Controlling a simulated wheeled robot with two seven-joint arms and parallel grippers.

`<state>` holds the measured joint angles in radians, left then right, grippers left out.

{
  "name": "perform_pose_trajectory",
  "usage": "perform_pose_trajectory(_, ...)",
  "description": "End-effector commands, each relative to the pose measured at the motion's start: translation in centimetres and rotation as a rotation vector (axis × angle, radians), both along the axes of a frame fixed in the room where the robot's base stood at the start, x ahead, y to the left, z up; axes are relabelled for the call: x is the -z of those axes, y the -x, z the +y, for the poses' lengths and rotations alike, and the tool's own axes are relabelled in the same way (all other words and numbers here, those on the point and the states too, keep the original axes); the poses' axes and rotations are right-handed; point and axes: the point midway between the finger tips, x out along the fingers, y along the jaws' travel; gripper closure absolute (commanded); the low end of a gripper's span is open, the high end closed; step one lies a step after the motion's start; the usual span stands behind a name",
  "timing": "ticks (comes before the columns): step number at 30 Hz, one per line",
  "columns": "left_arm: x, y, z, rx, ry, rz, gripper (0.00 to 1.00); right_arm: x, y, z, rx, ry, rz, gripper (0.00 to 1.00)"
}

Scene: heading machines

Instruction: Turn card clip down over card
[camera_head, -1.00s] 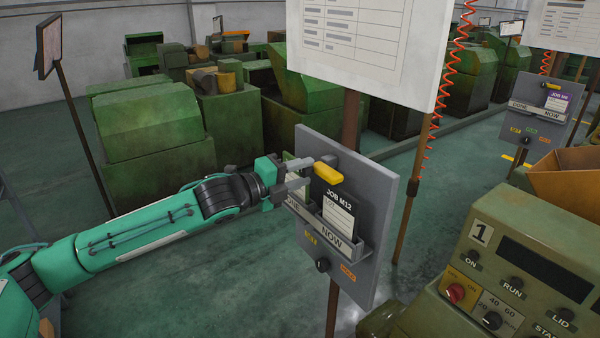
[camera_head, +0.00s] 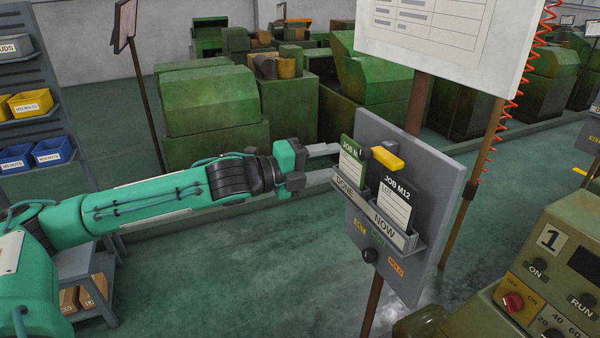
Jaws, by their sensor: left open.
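The yellow card clip (camera_head: 387,158) is on the grey job board (camera_head: 437,170), above the black-topped JOB M12 card (camera_head: 394,208). Its bar runs across, tilting slightly down to the right, and does not cover the card's white face. The M12 card stands upright in the pocket marked NOW (camera_head: 386,230). A green-topped job card (camera_head: 351,168) stands in the pocket marked DONE, left of it. My left gripper (camera_head: 335,163) is open and empty, its fingers pointing right at the board's left edge, apart from the clip. My right gripper is out of view.
A green control panel (camera_head: 560,260) is at lower right. A shelf with yellow and blue bins (camera_head: 52,152) is at far left. Open floor lies below my arm.

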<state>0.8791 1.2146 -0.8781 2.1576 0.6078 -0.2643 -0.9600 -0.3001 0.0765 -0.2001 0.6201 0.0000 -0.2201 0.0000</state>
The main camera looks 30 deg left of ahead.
Motion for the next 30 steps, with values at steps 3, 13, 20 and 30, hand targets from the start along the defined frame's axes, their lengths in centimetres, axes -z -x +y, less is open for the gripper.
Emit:
perform_pose_trajectory(3,0.3,1.4,1.2,-0.003,-0.004,0.002,0.51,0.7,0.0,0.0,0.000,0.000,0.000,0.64)
perform_pose_trajectory(13,0.0,3.9,3.1,-0.001,-0.003,0.002,0.51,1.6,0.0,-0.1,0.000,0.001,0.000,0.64)
perform_pose_trajectory(20,-0.2,4.4,3.3,0.001,-0.001,0.001,0.51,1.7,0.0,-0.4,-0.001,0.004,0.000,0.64)
perform_pose_trajectory(30,-0.2,4.3,3.3,0.001,-0.001,0.001,0.51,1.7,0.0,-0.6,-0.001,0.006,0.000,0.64)
